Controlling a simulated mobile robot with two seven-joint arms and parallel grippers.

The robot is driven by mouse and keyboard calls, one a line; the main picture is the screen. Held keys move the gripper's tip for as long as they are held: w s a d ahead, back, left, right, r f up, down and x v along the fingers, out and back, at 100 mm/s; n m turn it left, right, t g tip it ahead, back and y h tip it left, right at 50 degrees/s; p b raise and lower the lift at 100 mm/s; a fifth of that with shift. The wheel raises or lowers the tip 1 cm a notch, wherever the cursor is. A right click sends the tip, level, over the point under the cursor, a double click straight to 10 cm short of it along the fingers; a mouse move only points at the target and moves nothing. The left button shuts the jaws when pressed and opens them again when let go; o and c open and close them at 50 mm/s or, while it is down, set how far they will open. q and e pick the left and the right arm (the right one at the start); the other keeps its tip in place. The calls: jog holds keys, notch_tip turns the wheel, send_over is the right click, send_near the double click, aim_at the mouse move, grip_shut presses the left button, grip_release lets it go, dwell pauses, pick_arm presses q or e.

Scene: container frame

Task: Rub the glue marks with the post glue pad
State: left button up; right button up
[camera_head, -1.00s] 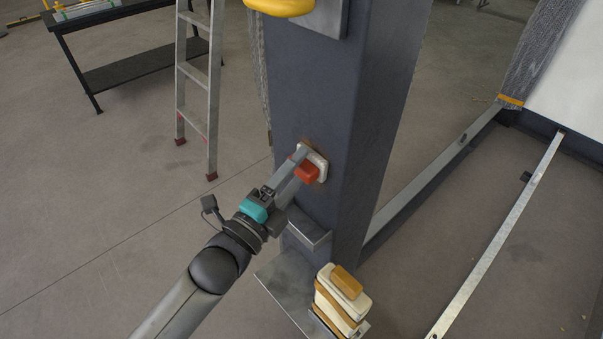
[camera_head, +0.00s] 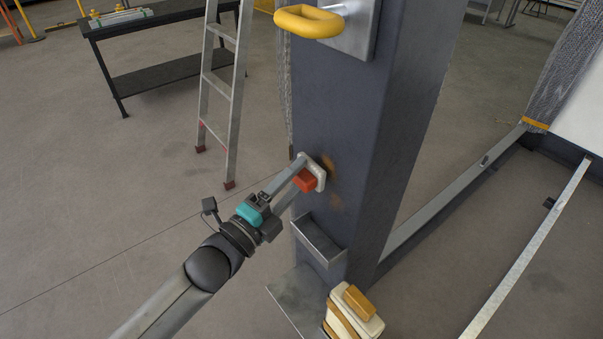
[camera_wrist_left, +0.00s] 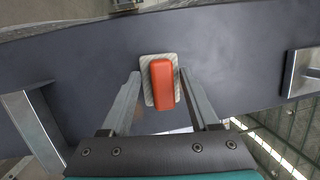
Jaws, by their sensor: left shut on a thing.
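The post glue pad (camera_head: 318,174), white with a red handle (camera_head: 304,181), is at the dark post (camera_head: 372,130), near the left edge of its front face. My left gripper (camera_head: 301,170) is shut on the handle. The left wrist view shows the handle (camera_wrist_left: 162,85) between the two fingers, with the pale pad (camera_wrist_left: 147,88) behind it against the post face. Whether the pad fully touches the post is hard to tell. Brown glue marks (camera_head: 329,163) show on the post just right of the pad, with a fainter one (camera_head: 335,200) below. My right gripper is not in view.
Below the pad, a small metal tray (camera_head: 318,240) juts from the post. A stack of white and tan pads (camera_head: 352,312) stands by a metal plate (camera_head: 296,298) lower down. A yellow handle (camera_head: 308,21) sticks out above. A ladder (camera_head: 222,100) stands left behind.

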pick_arm(q)
jog(key=shift+s+a+p, duration=0.35)
jog(key=shift+s+a, duration=0.35)
jog(key=shift+a, duration=0.25)
jog(key=shift+s+a+p, duration=0.3)
jog(key=shift+s+a, duration=0.35)
jog(key=shift+a, duration=0.25)
jog(key=shift+s+a+p, duration=0.45)
jog(key=shift+s+a, duration=0.45)
jog(key=shift+a, duration=0.3)
